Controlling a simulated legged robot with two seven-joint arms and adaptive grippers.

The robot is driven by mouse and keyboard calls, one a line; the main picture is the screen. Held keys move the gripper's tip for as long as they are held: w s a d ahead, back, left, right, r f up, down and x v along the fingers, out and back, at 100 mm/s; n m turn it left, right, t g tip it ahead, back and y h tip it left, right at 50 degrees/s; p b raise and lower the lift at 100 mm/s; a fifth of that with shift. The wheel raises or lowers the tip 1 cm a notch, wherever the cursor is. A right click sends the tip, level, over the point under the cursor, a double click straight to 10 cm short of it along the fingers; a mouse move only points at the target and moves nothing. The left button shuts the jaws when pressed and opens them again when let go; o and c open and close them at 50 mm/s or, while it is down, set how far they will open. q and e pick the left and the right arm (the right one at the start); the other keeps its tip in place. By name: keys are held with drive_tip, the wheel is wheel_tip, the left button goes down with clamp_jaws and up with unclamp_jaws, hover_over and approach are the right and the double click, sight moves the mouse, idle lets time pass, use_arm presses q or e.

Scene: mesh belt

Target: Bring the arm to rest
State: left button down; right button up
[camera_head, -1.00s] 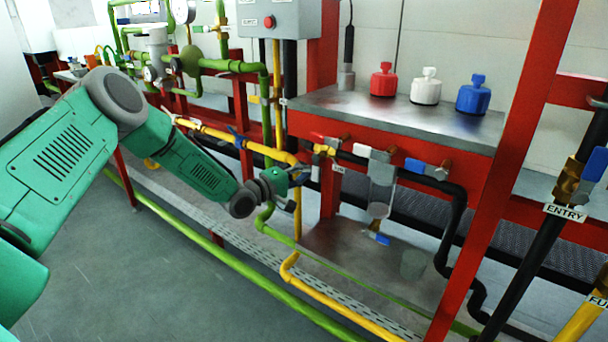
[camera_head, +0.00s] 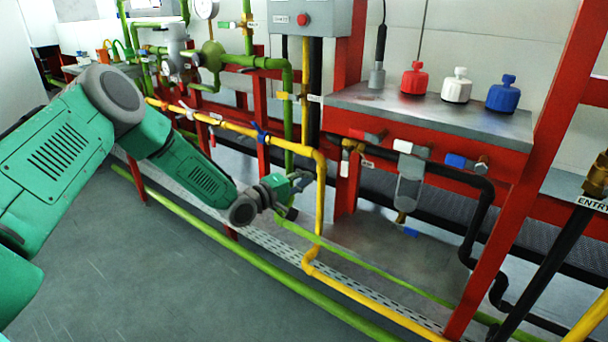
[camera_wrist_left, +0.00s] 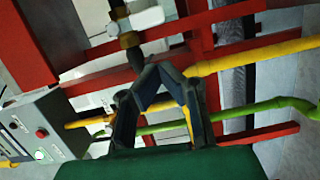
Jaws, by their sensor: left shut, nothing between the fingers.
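My left arm, green with grey joints, reaches in from the left in the head view. Its small dark gripper (camera_head: 301,182) is shut and empty. In the picture it lies just left of the upright yellow pipe (camera_head: 320,205), below the blue-handled valve on the sloping yellow pipe; whether it touches a pipe I cannot tell. In the left wrist view the gripper's dark fingers (camera_wrist_left: 163,75) meet at their tips with nothing between them. My right gripper is out of view.
A red frame (camera_head: 345,190) carries valves with red, white (camera_head: 412,148) and blue handles. Red (camera_head: 414,80), white (camera_head: 456,88) and blue (camera_head: 503,96) bottles stand on its metal top. A grey box (camera_head: 303,17) has a red button. Open floor (camera_head: 130,250) lies at lower left.

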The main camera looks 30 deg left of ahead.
use_arm(q)
drive_tip(key=s+d+f+m+g+y+p, duration=0.1)
drive_tip(key=s+d+f+m+g, duration=0.15)
drive_tip(key=s+d+f, duration=0.4)
drive_tip(key=s+d+f+m+g+p, duration=0.15)
drive_tip(key=s+d+f+g, duration=0.25)
drive_tip(key=s, duration=0.5)
drive_tip(key=s+d+f+m+g+y+p, duration=0.1)
drive_tip(key=s+d+f+m+g, duration=0.2)
drive_tip(key=s+d+f, duration=0.4)
drive_tip(key=s+a+m+g+y, duration=0.2)
drive_tip(key=s+a+m+g, duration=0.1)
drive_tip(key=s, duration=0.9)
drive_tip(key=s+a+m+g+y+p, duration=0.1)
drive_tip(key=s+a+m+g, duration=0.2)
drive_tip(key=s, duration=1)
drive_tip(key=shift+s+a+m+g+y, duration=0.2)
drive_tip(key=shift+a+m+g+y, duration=0.25)
drive_tip(key=shift+a, duration=0.45)
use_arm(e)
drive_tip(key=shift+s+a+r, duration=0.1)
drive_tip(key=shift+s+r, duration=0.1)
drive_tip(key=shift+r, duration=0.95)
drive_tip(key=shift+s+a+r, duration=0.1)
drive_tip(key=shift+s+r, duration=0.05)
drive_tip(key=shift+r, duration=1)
